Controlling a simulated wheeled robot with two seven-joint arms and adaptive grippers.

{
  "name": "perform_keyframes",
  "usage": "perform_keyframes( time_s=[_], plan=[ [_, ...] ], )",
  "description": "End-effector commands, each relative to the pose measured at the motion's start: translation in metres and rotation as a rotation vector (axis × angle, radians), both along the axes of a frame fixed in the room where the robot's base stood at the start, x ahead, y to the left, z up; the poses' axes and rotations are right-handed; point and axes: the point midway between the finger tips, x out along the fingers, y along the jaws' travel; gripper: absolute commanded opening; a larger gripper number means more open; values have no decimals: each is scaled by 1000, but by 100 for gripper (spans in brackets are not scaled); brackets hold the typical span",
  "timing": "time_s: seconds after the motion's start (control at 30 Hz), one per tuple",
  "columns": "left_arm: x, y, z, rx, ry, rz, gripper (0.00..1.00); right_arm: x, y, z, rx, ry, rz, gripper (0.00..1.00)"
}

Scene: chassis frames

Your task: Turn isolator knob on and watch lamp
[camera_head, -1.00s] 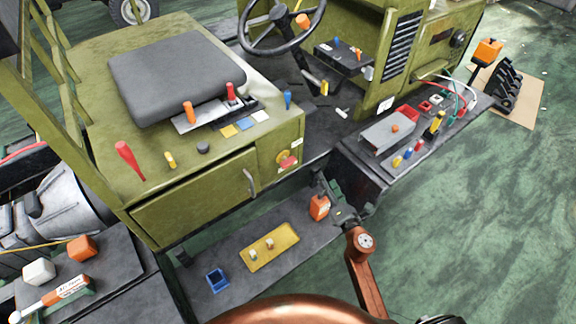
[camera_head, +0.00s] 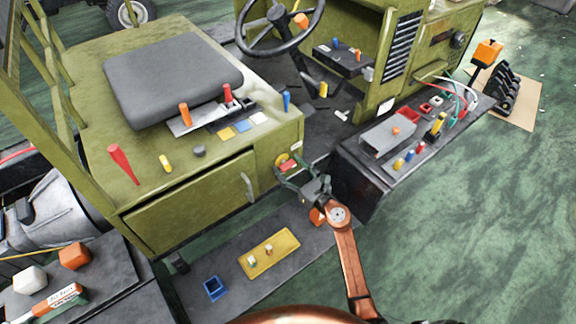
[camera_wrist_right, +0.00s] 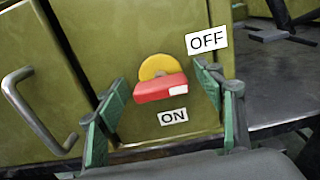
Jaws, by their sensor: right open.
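The isolator knob (camera_wrist_right: 160,88) is a red bar with a white end mark on a yellow disc (camera_wrist_right: 154,66), on the green cabinet front. Its bar lies nearly level, the white mark at the right end. An OFF label (camera_wrist_right: 207,41) is above right and an ON label (camera_wrist_right: 172,116) is below. My right gripper (camera_head: 287,167) is open, its green fingers on either side of the knob in the right wrist view; I cannot tell whether they touch it. The knob also shows in the head view (camera_head: 288,166). I cannot make out a lamp for certain. My left gripper is not in view.
A grey metal handle (camera_wrist_right: 38,110) is left of the knob on the cabinet. A dark bench (camera_head: 350,170) stands to the right.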

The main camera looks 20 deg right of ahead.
Motion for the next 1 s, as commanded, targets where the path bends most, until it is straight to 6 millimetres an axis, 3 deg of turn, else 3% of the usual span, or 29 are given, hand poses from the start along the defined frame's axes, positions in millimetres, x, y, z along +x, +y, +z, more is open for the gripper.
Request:
perform_keyframes(
  time_s=[0.33, 0.9, 1.0],
  plan=[
    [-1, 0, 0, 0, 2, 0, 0, 3, 1, 0, 2, 1, 0, 61],
    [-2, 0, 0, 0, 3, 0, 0, 3, 1, 0, 2, 1, -1, 22],
    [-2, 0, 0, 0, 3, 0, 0, 3, 1, 0, 3, 1, -1, 20]
  ],
)
